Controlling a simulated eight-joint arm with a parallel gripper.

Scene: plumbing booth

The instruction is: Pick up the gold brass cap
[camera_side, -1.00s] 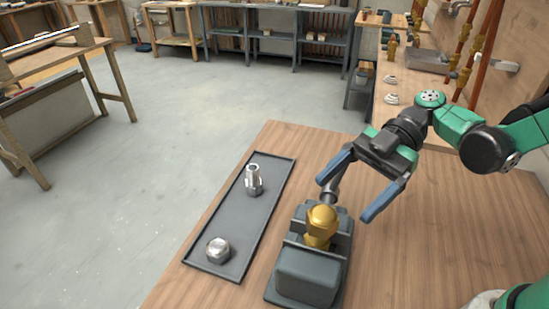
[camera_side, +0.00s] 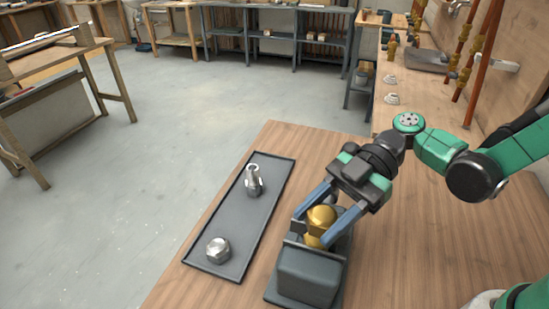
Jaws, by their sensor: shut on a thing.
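The gold brass cap (camera_side: 321,217) sits at the top of the dark grey vise-like holder (camera_side: 308,278) on the wooden table. My gripper (camera_side: 315,234) reaches down from the upper right, with one blue finger on each side of the cap. It is shut on the cap. The cap is still at the holder, and its lower part is partly hidden by the near finger and the holder's front block.
A dark tray (camera_side: 228,226) lies left of the holder. It carries an upright silver fitting (camera_side: 254,180) and a silver hex nut or cap (camera_side: 218,249). The wooden table (camera_side: 420,240) is clear to the right.

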